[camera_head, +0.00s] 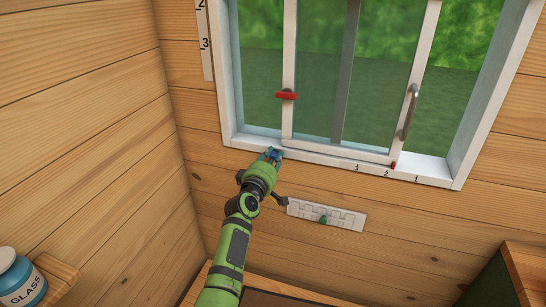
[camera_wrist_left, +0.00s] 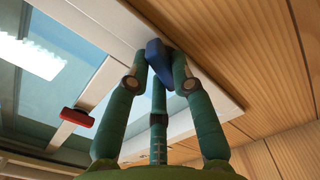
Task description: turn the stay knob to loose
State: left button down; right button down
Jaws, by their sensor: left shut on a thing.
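A blue knob (camera_wrist_left: 158,63) sits at the lower edge of the white window frame; I take it to be the stay knob. In the wrist view it is a dark blue, wedge-like piece between my fingertips. My left gripper (camera_head: 269,158) is shut on it, its green fingers on both sides. In the head view the fingers mostly hide the knob. The window frame (camera_head: 320,158) carries a number scale along its lower rail, with a small red marker (camera_head: 394,165) to the right of my gripper. My right gripper is not in view.
A red catch (camera_head: 286,96) and a metal handle (camera_head: 408,112) are on the window sashes. A white slotted plate with a green lever (camera_head: 323,220) is on the wall below. A jar labelled GLASS (camera_head: 20,279) stands lower left. The wall left of my arm is clear.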

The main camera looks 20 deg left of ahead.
pick_arm(q)
jog(key=shift+n, duration=1.9)
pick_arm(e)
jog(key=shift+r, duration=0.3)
pick_arm(q)
jog(key=c, duration=1.1)
grip_release()
jog(key=shift+o, duration=0.2)
jog(key=shift+a, duration=0.1)
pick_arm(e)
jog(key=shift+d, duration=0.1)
